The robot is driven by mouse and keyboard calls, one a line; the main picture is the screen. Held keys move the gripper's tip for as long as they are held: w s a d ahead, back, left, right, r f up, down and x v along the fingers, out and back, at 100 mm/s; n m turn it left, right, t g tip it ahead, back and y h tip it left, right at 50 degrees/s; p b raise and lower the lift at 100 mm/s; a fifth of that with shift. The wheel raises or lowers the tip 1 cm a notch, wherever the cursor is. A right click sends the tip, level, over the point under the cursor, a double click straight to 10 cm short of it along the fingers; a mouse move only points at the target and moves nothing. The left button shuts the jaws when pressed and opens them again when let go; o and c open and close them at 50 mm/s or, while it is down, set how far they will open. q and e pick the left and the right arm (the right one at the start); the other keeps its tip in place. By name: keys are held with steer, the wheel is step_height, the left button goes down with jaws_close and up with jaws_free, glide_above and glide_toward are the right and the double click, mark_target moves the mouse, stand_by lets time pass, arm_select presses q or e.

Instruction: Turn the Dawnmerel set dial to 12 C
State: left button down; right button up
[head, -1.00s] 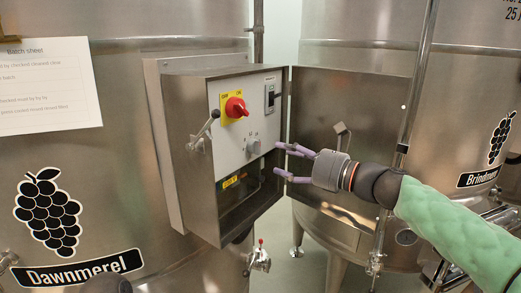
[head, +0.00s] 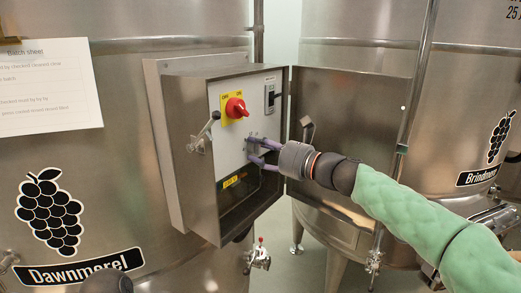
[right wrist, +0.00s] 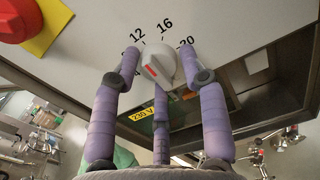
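The Dawnmerel set dial (right wrist: 160,60) is a pale grey knob on the white panel of the open control box (head: 190,150). Another number further left is partly hidden by a finger. My right gripper (right wrist: 159,62) has its purple fingers spread around the dial, with small gaps at both sides. In the head view the right fingers (head: 251,149) cover most of the dial.
A red rotary switch (head: 236,108) on a yellow plate sits just above the dial. The box door (head: 345,115) stands open on the right, beside my right arm. The Dawnmerel vat (head: 110,200) is behind the box, and the Brindmerel vat is at right.

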steer(key=c, duration=0.5)
steer(key=shift+f, duration=0.1)
steer(key=shift+f+n, duration=0.1)
steer(key=shift+n, duration=0.3)
steer(key=o, duration=1.1)
steer(key=shift+s+d, duration=0.1)
steer(key=shift+d, duration=0.1)
steer(key=v, duration=1.1)
steer(key=shift+s+d, duration=0.1)
steer(key=shift+d, duration=0.1)
